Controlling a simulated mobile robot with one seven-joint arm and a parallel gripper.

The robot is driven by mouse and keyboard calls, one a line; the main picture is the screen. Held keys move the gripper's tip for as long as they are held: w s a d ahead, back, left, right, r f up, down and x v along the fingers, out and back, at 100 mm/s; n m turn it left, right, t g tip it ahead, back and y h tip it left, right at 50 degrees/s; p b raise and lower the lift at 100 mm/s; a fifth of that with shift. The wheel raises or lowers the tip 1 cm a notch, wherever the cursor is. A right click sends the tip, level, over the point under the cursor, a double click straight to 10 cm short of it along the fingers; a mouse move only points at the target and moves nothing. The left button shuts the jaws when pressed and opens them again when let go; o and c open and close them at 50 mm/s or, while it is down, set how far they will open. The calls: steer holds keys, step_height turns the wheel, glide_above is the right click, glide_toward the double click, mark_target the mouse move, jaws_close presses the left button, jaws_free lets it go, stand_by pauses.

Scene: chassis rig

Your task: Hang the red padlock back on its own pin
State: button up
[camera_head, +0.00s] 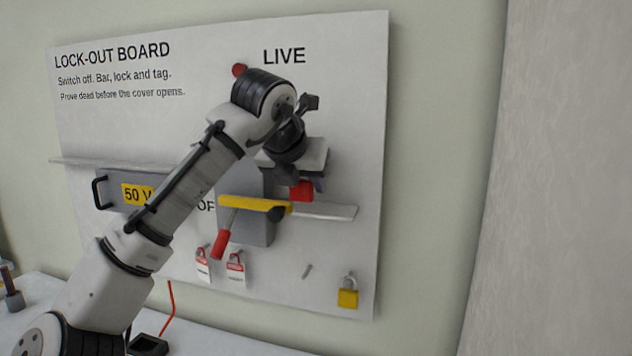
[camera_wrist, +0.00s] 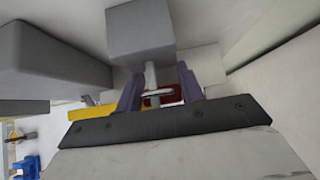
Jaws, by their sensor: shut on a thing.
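The red padlock (camera_head: 301,191) is held below my wrist in the head view, in front of the board and just above the right end of the yellow bar (camera_head: 255,204). My gripper (camera_wrist: 158,92) is shut on it; the purple fingers stand either side of its shackle (camera_wrist: 157,93) and red body (camera_wrist: 172,99) in the wrist view. A pale post by the shackle runs toward a grey block (camera_wrist: 140,30); I cannot tell whether it passes through. A bare pin (camera_head: 307,271) sticks out low on the board, left of the yellow padlock (camera_head: 348,298), which hangs on the board.
A grey switch box (camera_head: 259,232) with a red handle (camera_head: 222,242) sits behind the bar. A pale ledge (camera_head: 335,211) projects at the right. Two red-and-white tags (camera_head: 202,268) hang below left. A grey drawer-like unit (camera_head: 108,190) is at left. The lower right board is mostly clear.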

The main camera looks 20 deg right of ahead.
steer(key=shift+s+r, duration=0.1)
steer(key=shift+s, duration=0.05)
steer(key=shift+w+a, duration=0.15)
steer(key=shift+w, duration=0.05)
steer(key=shift+f, duration=0.3)
steer(key=o, duration=1)
steer(key=shift+o, duration=0.2)
steer(key=shift+f+b, duration=0.1)
steer(key=shift+b, duration=0.3)
